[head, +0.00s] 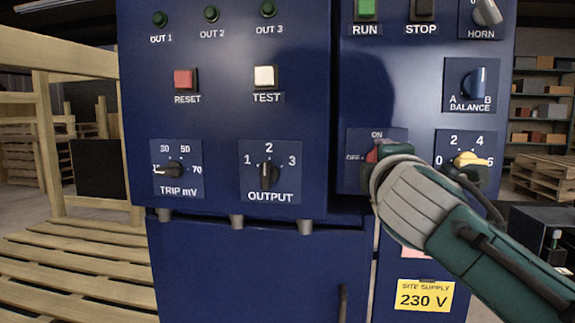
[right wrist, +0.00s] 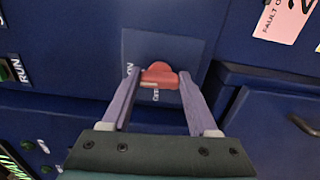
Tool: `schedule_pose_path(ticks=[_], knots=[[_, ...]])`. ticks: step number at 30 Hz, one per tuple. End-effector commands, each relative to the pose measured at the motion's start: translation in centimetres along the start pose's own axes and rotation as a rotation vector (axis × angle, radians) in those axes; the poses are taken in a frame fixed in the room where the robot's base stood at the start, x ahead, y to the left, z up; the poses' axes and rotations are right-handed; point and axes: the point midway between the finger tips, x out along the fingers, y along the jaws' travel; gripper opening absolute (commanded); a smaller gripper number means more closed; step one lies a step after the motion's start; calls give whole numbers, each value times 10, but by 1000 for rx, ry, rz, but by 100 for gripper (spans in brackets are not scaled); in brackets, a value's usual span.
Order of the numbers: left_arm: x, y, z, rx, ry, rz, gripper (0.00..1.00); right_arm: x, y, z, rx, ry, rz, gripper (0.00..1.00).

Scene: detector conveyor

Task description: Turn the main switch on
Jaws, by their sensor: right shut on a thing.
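The main switch is a red rotary knob (right wrist: 160,75) on a blue plate (right wrist: 198,52) marked ON and OFF. In the head view ON is at the plate's top and OFF at its left. There only a bit of the red knob (head: 372,155) shows, because my right gripper and wrist cover the rest. In the right wrist view my right gripper (right wrist: 159,84) has its two purple fingers on either side of the knob, shut on it. I cannot tell exactly which mark the knob points to. My left gripper is not in view.
A yellow knob (head: 470,160) sits close to the right of my wrist, with the balance knob (head: 474,82) above it. The RUN (head: 366,10) and STOP (head: 422,10) buttons are higher up. The left panel carries the TRIP mV (head: 176,169) and OUTPUT (head: 268,173) knobs.

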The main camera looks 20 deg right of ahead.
Motion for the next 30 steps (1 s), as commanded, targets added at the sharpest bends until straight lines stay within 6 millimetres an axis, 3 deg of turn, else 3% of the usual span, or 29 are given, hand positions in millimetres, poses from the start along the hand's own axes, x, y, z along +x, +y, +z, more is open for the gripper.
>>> schedule_pose_path(ticks=[20, 21, 28, 30], knots=[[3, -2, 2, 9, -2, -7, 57, 0, 0, 0, 65, -1, -1, 4], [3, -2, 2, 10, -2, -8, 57, 0, 0, 0, 65, -1, -1, 63], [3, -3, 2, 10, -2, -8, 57, 0, 0, 0, 63, 0, 0, 89], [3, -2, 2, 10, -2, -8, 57, 0, 0, 0, 62, 0, 0, 90]])
